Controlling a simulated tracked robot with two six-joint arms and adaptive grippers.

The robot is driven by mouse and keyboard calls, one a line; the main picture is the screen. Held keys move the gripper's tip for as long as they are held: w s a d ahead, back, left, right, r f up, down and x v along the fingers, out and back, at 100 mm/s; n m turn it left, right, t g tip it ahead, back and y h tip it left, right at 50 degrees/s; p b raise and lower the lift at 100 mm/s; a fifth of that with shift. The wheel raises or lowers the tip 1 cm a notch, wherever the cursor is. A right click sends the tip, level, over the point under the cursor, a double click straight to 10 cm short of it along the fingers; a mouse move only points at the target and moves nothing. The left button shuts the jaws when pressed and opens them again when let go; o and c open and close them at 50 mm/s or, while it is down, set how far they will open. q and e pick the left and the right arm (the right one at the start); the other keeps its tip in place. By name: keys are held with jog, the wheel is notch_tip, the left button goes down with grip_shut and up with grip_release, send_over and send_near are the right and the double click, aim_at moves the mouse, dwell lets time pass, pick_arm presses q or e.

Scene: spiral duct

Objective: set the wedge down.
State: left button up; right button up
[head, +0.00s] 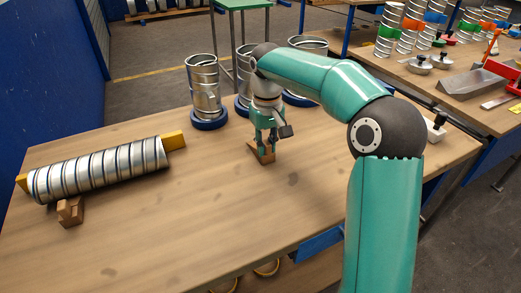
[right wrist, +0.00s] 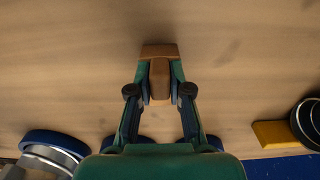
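A brown wooden wedge (head: 262,156) is at my right gripper (head: 266,141), near the middle of the table. In the right wrist view the wedge (right wrist: 159,53) has a broad end and a narrower raised part, and the fingers of my right gripper (right wrist: 160,88) close on both sides of that part. The wedge is at or very near the tabletop; I cannot tell if it bears its full weight there. A second wooden wedge (head: 70,211) sits against the near side of the long spiral duct (head: 98,172) at the left. My left gripper is not in view.
The wooden table (head: 190,235) is clear in front and between the duct and my right gripper. A short duct piece on a blue ring (head: 206,92) and others stand behind the gripper. A yellow piece (head: 173,140) shows at the duct's right end.

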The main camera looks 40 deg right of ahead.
grip_shut()
jog(key=shift+r, duration=0.15)
jog(key=shift+r, duration=0.55)
notch_tip(320, 180, up, 19)
jog(key=p, duration=0.7)
jog(key=shift+f, duration=0.2)
